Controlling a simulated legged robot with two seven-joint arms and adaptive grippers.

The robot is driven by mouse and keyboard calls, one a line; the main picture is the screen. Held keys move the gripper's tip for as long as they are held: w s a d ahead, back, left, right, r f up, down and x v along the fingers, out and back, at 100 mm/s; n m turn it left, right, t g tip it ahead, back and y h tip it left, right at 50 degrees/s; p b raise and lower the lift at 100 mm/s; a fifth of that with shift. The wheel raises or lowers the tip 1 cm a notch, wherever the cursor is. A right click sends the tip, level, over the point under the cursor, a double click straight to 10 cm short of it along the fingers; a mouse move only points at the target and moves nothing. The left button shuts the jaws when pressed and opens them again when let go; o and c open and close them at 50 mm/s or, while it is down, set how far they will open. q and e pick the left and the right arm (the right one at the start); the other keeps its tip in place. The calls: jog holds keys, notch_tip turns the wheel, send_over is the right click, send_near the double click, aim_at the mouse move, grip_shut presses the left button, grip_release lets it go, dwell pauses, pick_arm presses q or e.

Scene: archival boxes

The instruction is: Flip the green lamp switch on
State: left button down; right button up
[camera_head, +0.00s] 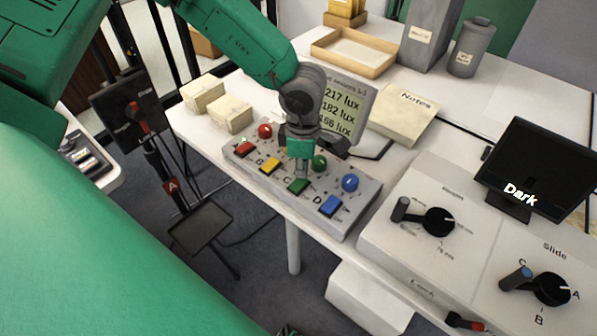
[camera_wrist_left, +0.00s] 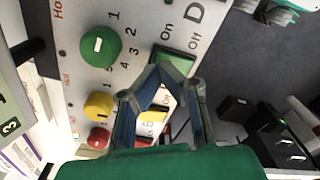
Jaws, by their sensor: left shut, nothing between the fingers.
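The green lamp switch (camera_head: 298,187) is a square rocker on the front row of the grey control box (camera_head: 349,217). My right gripper is not in view.
Red (camera_head: 245,149), yellow (camera_head: 270,165) and blue (camera_head: 331,206) switches flank the green one, with matching knobs behind. A lux display (camera_head: 342,105) stands behind the box. A dial panel (camera_head: 408,250) and a screen reading Dark (camera_head: 540,165) are right.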

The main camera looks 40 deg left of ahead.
pick_arm(q)
jog(key=shift+f, duration=0.8)
jog(key=shift+r, duration=0.1)
notch_tip(320, 180, up, 7)
jog(key=p, duration=0.8)
dwell(0.4)
dwell(0.3)
